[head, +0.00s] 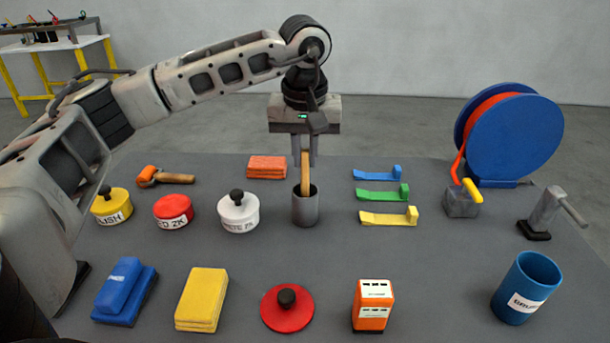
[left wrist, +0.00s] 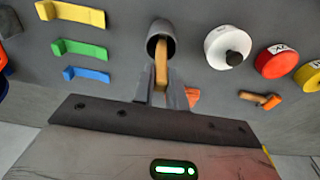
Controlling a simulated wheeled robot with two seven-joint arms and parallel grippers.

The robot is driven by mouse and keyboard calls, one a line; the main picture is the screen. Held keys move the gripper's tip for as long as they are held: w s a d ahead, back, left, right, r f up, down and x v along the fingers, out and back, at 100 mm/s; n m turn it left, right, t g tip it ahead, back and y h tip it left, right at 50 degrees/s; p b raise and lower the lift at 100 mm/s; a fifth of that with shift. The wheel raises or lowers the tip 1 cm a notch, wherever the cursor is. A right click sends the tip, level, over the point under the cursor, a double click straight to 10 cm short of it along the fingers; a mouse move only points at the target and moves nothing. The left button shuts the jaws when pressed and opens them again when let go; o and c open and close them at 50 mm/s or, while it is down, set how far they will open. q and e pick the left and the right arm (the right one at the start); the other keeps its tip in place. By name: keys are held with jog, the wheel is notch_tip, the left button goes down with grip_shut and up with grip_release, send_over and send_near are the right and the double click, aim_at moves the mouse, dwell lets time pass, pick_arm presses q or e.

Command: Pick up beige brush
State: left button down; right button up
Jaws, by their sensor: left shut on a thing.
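The beige brush (head: 305,178) stands upright with its lower end inside a grey metal cup (head: 305,210) at the middle of the table. My left gripper (head: 305,157) is above the cup and shut on the upper part of the brush. In the left wrist view the brush (left wrist: 161,66) runs from the cup (left wrist: 160,40) to between the fingers (left wrist: 162,92). The brush's lower end is hidden in the cup. My right gripper is not in view.
White (head: 238,212), red (head: 173,211) and yellow (head: 111,206) tins stand left of the cup. An orange block (head: 267,167) lies behind it. Blue, green and yellow scrapers (head: 384,194) lie to the right. A blue reel (head: 515,135) and blue bin (head: 526,287) are farther right.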

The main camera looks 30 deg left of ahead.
pick_arm(q)
jog(key=shift+r, duration=0.1)
notch_tip(320, 180, up, 28)
jog(key=p, duration=0.6)
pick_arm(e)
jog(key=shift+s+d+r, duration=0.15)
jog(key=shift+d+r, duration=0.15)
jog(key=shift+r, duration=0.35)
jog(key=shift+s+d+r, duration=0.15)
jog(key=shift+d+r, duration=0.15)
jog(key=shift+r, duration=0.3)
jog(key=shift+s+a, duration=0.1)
